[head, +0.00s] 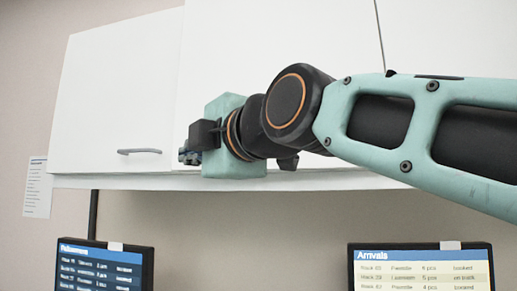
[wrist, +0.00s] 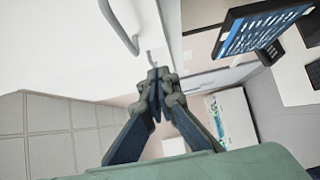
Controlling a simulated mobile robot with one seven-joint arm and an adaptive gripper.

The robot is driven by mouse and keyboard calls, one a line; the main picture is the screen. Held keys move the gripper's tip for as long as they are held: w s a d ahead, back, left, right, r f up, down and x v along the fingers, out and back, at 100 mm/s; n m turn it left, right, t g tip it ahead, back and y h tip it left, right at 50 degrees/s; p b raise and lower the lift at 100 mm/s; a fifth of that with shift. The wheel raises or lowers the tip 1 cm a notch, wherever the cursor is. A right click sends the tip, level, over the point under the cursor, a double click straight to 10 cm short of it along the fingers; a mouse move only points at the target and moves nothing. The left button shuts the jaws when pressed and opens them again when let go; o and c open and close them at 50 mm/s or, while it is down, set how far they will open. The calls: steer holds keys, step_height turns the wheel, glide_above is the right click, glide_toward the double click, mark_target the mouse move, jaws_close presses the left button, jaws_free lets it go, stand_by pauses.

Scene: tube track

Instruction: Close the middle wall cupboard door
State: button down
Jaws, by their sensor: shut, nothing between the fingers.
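The middle wall cupboard door (head: 270,45) is a plain white panel behind my arm in the head view. A seam on its right and an edge on its left bound it; my arm hides much of its lower part. I cannot tell whether it stands slightly ajar or flush. My gripper (head: 188,157) is at the lower left of this door, close to the cupboard's bottom edge. In the wrist view my gripper (wrist: 158,76) is shut and empty, its fingertips near a white panel with a grey bar handle (wrist: 121,27). Contact with the panel cannot be told.
The left cupboard door (head: 110,90) has a grey handle (head: 139,151) beside my gripper. Below the cupboards are two screens, a left one (head: 100,270) and an Arrivals one (head: 420,270). A paper notice (head: 37,188) hangs at the left. The wall between the screens is clear.

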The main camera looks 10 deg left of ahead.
steer(key=w+a+p, duration=0.1)
steer(key=w+a, duration=0.2)
steer(key=w, duration=0.4)
steer(key=shift+w+a, duration=0.15)
steer(key=shift+w, duration=0.2)
